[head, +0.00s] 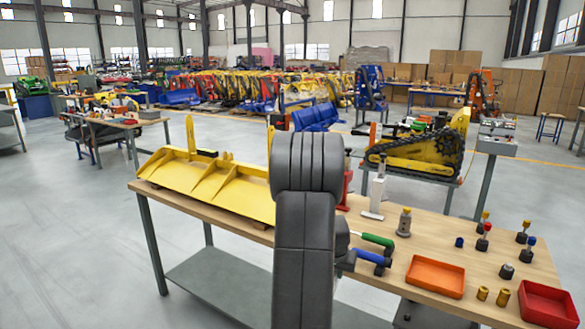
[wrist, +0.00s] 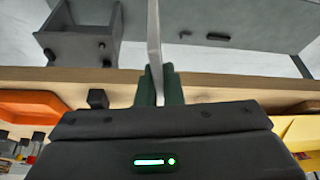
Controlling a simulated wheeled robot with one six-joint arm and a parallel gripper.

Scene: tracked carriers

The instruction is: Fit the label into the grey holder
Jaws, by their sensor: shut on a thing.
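My gripper (wrist: 158,88) shows in the wrist view, with its green fingers closed on a thin white piece, the label (wrist: 154,35). The label is seen nearly edge-on and sticks out past the fingertips, over the wooden edge of the bench. In the head view my dark arm hides the gripper and the label. I cannot make out the grey holder for certain in either view. A pale grey upright stand (head: 376,192) on a flat base is on the bench, right of my arm; I cannot tell whether it is the holder.
The wooden bench (head: 455,236) carries a yellow bucket (head: 215,185) at left, an orange tray (head: 435,276), a red tray (head: 546,303) and several small knobs and fittings at right. Green- and blue-handled tools (head: 372,256) lie close beside my arm.

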